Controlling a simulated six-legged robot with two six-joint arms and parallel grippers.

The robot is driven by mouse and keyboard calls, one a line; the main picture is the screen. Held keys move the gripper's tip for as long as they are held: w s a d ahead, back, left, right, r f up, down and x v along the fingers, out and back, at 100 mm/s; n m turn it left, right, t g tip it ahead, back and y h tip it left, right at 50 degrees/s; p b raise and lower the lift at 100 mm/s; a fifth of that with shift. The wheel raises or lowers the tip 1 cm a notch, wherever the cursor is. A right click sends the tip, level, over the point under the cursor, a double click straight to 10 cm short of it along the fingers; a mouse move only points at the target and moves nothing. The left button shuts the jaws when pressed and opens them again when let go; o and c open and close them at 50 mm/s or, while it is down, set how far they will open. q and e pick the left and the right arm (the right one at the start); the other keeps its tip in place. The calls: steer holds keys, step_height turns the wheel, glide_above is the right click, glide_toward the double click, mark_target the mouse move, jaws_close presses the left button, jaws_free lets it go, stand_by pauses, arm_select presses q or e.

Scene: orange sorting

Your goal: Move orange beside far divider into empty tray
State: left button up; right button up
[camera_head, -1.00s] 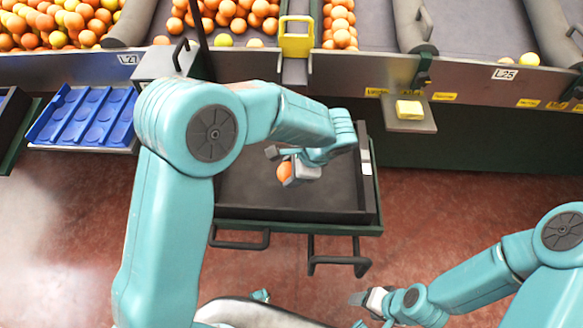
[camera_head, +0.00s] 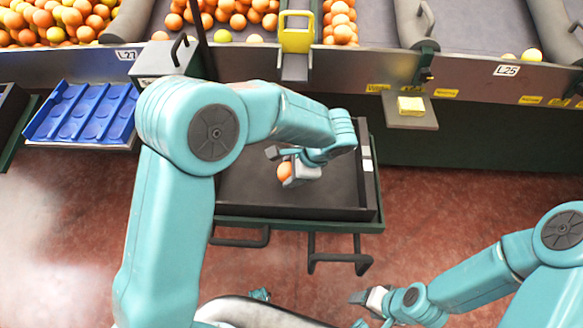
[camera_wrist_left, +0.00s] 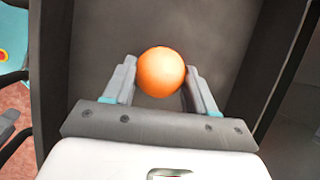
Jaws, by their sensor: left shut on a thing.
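An orange (camera_head: 285,171) is between the fingers of my left gripper (camera_head: 281,163). In the left wrist view the orange (camera_wrist_left: 161,72) sits between both fingertips of my left gripper (camera_wrist_left: 160,80), which is shut on it. The dark tray (camera_head: 240,200) lies beneath, and its floor is bare apart from the gripper and orange over it. I cannot tell the exact height of the orange above the floor. My right gripper (camera_head: 366,300) is at the lower right, apart from the tray; its finger opening is too small to make out.
A conveyor with several oranges (camera_head: 235,15) in lanes runs along the back. A yellow bracket (camera_head: 296,35) stands at its edge. A blue tray (camera_head: 83,113) is at the left. A yellow block (camera_head: 410,105) rests on a small shelf. The reddish floor right of the tray is open.

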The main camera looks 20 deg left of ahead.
arm_select(q)
steer(key=shift+f+b, duration=0.5)
steer(key=shift+f, duration=0.2)
stand_by(0.6)
steer(key=o, duration=1.4)
steer(key=shift+s, duration=0.1)
steer(key=shift+p+v, duration=1.8)
steer(key=shift+v, duration=0.75)
step_height(320, 180, up, 7)
steer(key=p, duration=0.5)
